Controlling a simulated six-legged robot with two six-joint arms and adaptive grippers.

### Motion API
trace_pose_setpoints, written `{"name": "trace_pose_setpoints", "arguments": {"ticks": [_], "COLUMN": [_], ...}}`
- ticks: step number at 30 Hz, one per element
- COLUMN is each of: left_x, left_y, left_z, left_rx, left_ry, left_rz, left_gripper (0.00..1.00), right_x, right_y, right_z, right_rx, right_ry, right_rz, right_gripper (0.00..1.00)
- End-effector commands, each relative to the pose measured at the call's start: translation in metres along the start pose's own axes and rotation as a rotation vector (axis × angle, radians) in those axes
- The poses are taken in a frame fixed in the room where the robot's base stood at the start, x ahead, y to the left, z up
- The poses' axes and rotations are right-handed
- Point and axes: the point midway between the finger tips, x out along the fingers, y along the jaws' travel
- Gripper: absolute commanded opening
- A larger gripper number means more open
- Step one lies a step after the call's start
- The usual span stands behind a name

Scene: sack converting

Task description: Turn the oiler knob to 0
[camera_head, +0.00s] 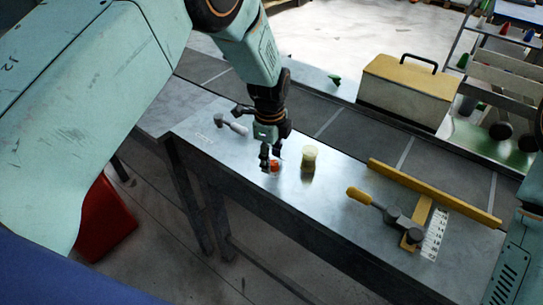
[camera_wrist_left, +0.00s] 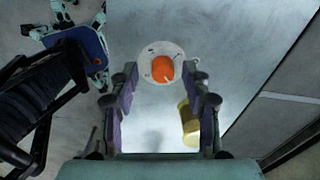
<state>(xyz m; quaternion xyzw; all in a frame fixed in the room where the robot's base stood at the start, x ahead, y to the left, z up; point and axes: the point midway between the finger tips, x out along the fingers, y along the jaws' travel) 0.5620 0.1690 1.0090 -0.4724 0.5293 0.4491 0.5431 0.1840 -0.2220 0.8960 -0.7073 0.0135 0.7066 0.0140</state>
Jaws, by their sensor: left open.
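The orange oiler knob (camera_wrist_left: 162,67) sits in the middle of a pale round plate (camera_wrist_left: 148,52) with small dark marks, in the left wrist view. A small pale mark shows at the knob's lower right edge; the numbers are too small to read. In the head view the knob (camera_head: 274,166) shows partly, just below my left gripper (camera_head: 270,157). That gripper points down and is open. In the left wrist view its fingers (camera_wrist_left: 160,78) stand on either side of the knob, apart from it. My right gripper is out of view; part of my right arm shows at the right edge.
A yellow-topped cylinder (camera_head: 309,159) stands close to the right of the knob on the metal bench (camera_head: 335,205). A grey lever (camera_head: 232,123) is at left, a yellow-handled lever (camera_head: 370,200) at right by a yellow rail (camera_head: 435,193). A toolbox (camera_head: 405,95) stands behind.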

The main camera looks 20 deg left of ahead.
Motion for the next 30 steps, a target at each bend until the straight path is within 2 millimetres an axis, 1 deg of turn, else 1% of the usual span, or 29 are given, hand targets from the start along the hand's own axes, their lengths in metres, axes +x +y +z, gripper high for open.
{"name": "trace_pose_setpoints", "arguments": {"ticks": [1, 4, 12, 14, 27, 30], "left_x": [0.0045, 0.0097, 0.0114, 0.0114, 0.0114, 0.0114], "left_y": [-0.0003, -0.0012, -0.0032, -0.0037, -0.0036, -0.0038], "left_z": [0.0, 0.0003, 0.0013, 0.0012, 0.0006, 0.0003], "left_rx": [0.001, 0.001, 0.001, 0.001, 0.0, 0.0], "left_ry": [0.0, 0.0, -0.001, -0.001, 0.0, 0.0], "left_rz": [0.0, 0.0, -0.001, -0.001, 0.0, -0.001], "left_gripper": [0.48, 0.48, 0.48, 0.44, 0.07, 0.0], "right_x": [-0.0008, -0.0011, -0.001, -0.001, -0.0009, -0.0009], "right_y": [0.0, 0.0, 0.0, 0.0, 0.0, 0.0], "right_z": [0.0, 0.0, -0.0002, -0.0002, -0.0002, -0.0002], "right_rx": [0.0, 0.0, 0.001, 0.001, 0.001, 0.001], "right_ry": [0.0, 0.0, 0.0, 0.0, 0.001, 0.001], "right_rz": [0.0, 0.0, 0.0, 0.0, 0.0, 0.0], "right_gripper": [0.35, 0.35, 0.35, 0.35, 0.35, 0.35]}}
